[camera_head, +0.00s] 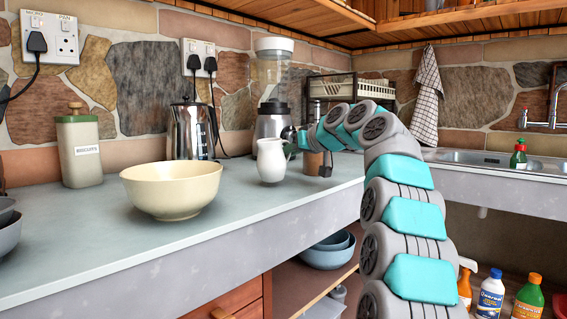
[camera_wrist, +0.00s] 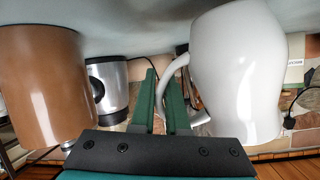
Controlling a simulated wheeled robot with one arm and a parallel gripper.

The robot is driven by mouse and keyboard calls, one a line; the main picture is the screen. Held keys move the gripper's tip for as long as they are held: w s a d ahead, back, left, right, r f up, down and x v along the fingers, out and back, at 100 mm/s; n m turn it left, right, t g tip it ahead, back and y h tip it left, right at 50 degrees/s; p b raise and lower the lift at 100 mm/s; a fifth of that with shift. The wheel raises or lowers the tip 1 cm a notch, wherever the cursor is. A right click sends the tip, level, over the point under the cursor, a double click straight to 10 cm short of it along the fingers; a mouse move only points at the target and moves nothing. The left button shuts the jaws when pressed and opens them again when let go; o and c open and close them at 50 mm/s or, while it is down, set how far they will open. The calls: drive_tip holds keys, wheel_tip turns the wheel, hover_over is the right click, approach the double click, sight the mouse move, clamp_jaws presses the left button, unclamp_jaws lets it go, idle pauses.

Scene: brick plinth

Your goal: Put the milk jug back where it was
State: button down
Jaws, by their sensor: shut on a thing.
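The milk jug (camera_head: 271,161) is white, with its handle on the right side. In the head view it is upright at the counter (camera_head: 120,232), in front of the blender; I cannot tell whether its base touches the counter. In the wrist view, the jug (camera_wrist: 237,75) fills the right side and the counter appears at the top. My gripper (camera_wrist: 160,88) has dark green fingers shut on the jug's handle.
A brown cylinder (camera_wrist: 45,80) stands close on the other side of my gripper. Behind are the blender (camera_head: 272,123) and a steel kettle (camera_head: 193,132). A cream bowl (camera_head: 173,190) and biscuit jar (camera_head: 79,150) are left. Counter between bowl and jug is clear.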

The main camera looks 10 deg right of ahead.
drive_tip(key=shift+f, duration=0.9)
drive_tip(key=c, duration=0.9)
unclamp_jaws()
drive_tip(key=shift+s, duration=0.1)
drive_tip(key=b+v, duration=0.1)
drive_tip(key=v, duration=1.1)
